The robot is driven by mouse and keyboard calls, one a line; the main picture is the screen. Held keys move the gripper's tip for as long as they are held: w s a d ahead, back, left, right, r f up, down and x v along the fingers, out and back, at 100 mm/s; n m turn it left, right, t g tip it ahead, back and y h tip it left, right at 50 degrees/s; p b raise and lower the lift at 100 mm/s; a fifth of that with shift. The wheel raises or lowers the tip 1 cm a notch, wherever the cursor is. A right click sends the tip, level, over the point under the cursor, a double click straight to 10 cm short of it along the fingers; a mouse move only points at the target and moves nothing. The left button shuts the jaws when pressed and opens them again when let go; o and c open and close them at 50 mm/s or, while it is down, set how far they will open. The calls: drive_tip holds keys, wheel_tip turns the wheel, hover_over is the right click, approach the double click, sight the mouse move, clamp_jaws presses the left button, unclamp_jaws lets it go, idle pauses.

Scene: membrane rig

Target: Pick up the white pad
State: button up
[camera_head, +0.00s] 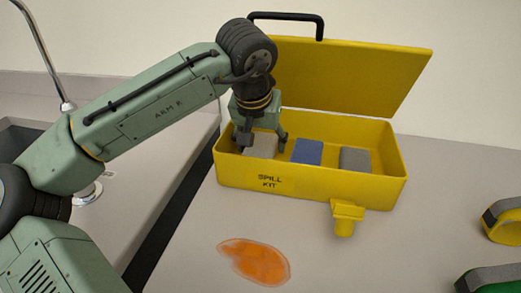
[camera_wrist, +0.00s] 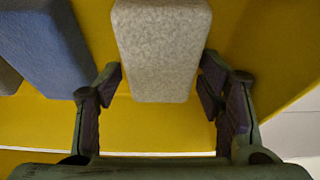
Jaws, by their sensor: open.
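The white pad (camera_head: 261,145) looks light grey-white and lies at the left end of the yellow spill kit box (camera_head: 236,178). In the wrist view the white pad (camera_wrist: 162,50) is at the top centre, its near end between my fingers. My gripper (camera_head: 263,142) is open and reaches down into the box over the pad. In the wrist view its fingers (camera_wrist: 162,92) stand on either side of the pad, with a small gap on each side. The pad's underside is hidden.
A blue pad (camera_head: 307,152) and a dark grey pad (camera_head: 355,159) lie to the right in the same box. The box's lid (camera_head: 350,75) stands open behind. An orange spill (camera_head: 256,262) is on the counter in front. A yellow latch (camera_head: 346,215) hangs at the box's front.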

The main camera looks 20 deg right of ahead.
idle(0.3)
drive_tip(key=c, duration=0.6)
drive_tip(key=shift+r, duration=0.15)
